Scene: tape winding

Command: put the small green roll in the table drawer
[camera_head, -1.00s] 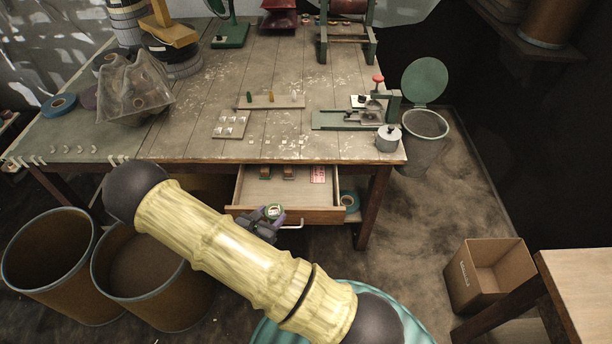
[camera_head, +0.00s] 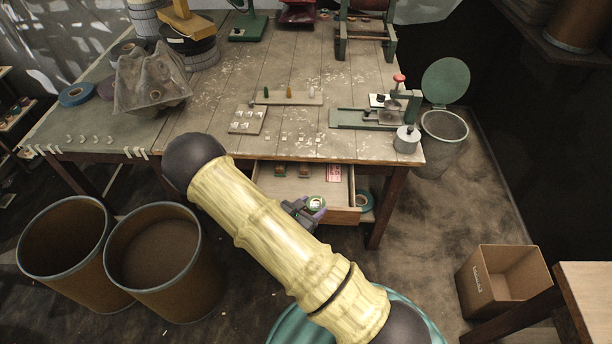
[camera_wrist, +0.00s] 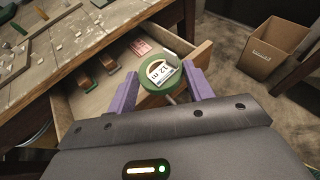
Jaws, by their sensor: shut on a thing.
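The small green roll (camera_wrist: 160,74), with a white label inside its ring, is held between the purple fingers of my gripper (camera_wrist: 163,92) in the wrist view. In the head view the roll (camera_head: 316,203) shows beside my gripper (camera_head: 306,212), partly behind my arm. My gripper is shut on the roll at the front part of the open table drawer (camera_head: 343,214). The wrist view shows the drawer (camera_wrist: 203,52) beyond and around the roll. I cannot tell how high the roll is above the drawer floor.
A bin (camera_head: 440,150) stands to the right; a cardboard box (camera_head: 503,282) is on the floor.

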